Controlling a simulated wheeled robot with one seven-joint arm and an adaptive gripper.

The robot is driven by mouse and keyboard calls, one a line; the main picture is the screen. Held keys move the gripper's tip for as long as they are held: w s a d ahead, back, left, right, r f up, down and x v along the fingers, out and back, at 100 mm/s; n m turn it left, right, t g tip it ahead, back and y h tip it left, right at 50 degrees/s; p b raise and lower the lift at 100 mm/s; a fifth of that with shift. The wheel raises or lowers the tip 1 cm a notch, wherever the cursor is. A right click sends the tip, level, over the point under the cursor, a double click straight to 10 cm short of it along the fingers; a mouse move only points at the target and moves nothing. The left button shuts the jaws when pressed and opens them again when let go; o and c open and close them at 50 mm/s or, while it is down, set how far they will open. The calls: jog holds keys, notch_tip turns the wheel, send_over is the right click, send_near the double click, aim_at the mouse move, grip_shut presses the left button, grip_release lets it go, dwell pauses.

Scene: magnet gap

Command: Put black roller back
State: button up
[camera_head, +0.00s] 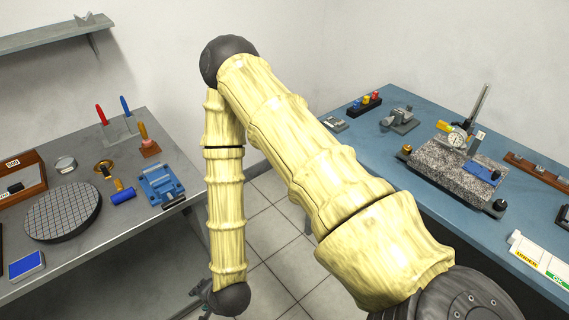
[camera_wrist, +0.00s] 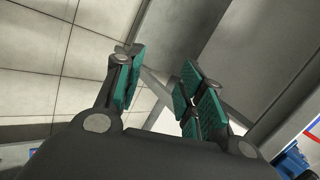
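A small black cylinder (camera_head: 175,202), which looks like the black roller, lies at the front edge of the left grey bench, beside a blue fixture (camera_head: 160,184). A blue roller with a yellow handle (camera_head: 123,195) lies to its left. My gripper (camera_wrist: 162,72) is open and empty in the wrist view, its teal-padded fingers apart, with floor tiles and grey surfaces beyond. In the head view my gripper (camera_head: 204,306) shows only partly, low at the bottom, off the front of the left bench. A blue object (camera_wrist: 292,162) shows at the wrist view's lower right.
The left bench (camera_head: 75,262) also holds a round gridded plate (camera_head: 63,211), a wooden box (camera_head: 22,176) and a red-and-blue tool stand (camera_head: 118,130). A blue bench (camera_head: 375,150) on the right carries a granite block (camera_head: 450,163). Open tiled floor (camera_head: 270,235) lies between.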

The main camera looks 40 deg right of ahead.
jog(key=s+d+f+n+g+h, duration=0.1)
jog(key=s+d+f+n+g, duration=0.2)
jog(key=s+d+n, duration=0.4)
jog(key=s+d+f+n+g+h, duration=0.1)
jog(key=s+d+f+n+g, duration=0.2)
jog(key=s+d+n, duration=0.4)
jog(key=s+f, duration=0.1)
jog(key=s, duration=0.4)
jog(key=shift+s+d+n+g, duration=0.35)
jog(key=shift+s+n+g, duration=0.05)
